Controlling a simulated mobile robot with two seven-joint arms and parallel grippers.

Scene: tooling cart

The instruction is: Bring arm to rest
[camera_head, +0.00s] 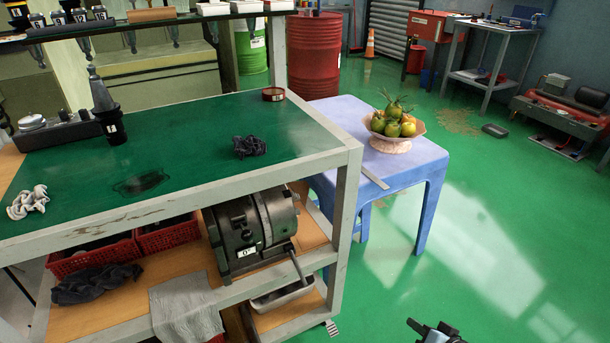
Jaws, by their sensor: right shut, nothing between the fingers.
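My right gripper (436,330) shows only in part at the bottom edge of the head view, right of centre. It is shut with nothing between its fingers. It is over the green floor (480,250), in front of the blue plastic table and to the right of the tooling cart, apart from both. The rest of the right arm is out of the frame. My left gripper does not show. The tooling cart (345,160) has a green top with a black tool holder (110,115), a dark crumpled cloth (250,146) and a light cloth (28,201) on it.
A blue table (430,165) holds a bowl (390,143) of fruit beside the cart. The lower shelf bears a heavy machine part (250,230), red baskets (95,255) and cloths. Red (314,55) and green (250,50) barrels stand behind. A compressor (560,110) is at right. Floor at lower right is clear.

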